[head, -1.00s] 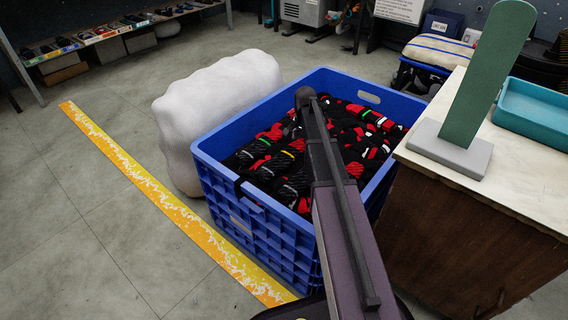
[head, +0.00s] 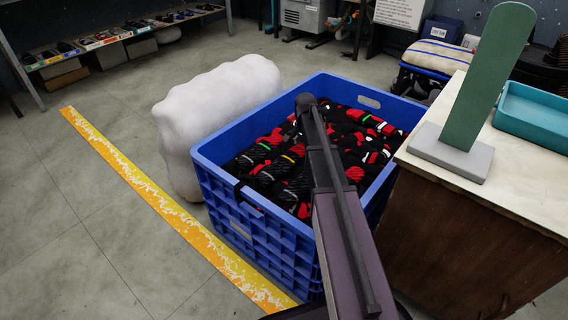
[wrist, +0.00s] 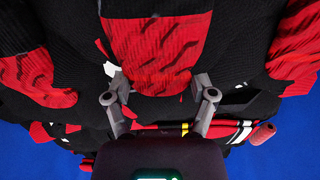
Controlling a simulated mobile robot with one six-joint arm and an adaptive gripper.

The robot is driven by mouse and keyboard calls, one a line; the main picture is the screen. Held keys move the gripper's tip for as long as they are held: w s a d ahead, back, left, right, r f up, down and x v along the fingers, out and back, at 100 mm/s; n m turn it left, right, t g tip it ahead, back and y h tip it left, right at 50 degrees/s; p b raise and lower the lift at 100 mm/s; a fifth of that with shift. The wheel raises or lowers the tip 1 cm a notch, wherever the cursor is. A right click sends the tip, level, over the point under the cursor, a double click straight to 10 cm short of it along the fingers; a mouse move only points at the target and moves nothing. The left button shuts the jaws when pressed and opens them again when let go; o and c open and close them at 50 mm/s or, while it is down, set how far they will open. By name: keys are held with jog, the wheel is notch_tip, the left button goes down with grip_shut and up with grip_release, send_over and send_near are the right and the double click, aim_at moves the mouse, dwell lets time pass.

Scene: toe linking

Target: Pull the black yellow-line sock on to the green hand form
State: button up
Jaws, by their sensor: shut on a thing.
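The green hand form (head: 486,75) stands upright on a grey base (head: 451,152) on the bench, bare. Several black and red socks lie heaped in the blue crate; one with a yellow line (head: 289,159) shows left of my arm. In the wrist view, my gripper (wrist: 160,82) is down among the socks, its fingers apart with red and black sock cloth (wrist: 155,45) between them. It is shut on a sock, but which one is unclear. My arm hides the gripper in the head view.
The blue crate (head: 250,225) has high walls around the heap. The wooden bench (head: 530,185) with a teal tray (head: 535,115) stands close on the right. A white wrapped bundle (head: 215,110) stands against the crate's left side. Open floor lies at left beyond the yellow floor strip (head: 170,205).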

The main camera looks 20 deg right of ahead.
jog(key=shift+r, duration=0.1)
notch_tip(320, 180, up, 7)
jog(key=p, duration=0.7)
dwell(1.0)
notch_tip(320, 180, up, 49)
jog(key=p, duration=4.9)
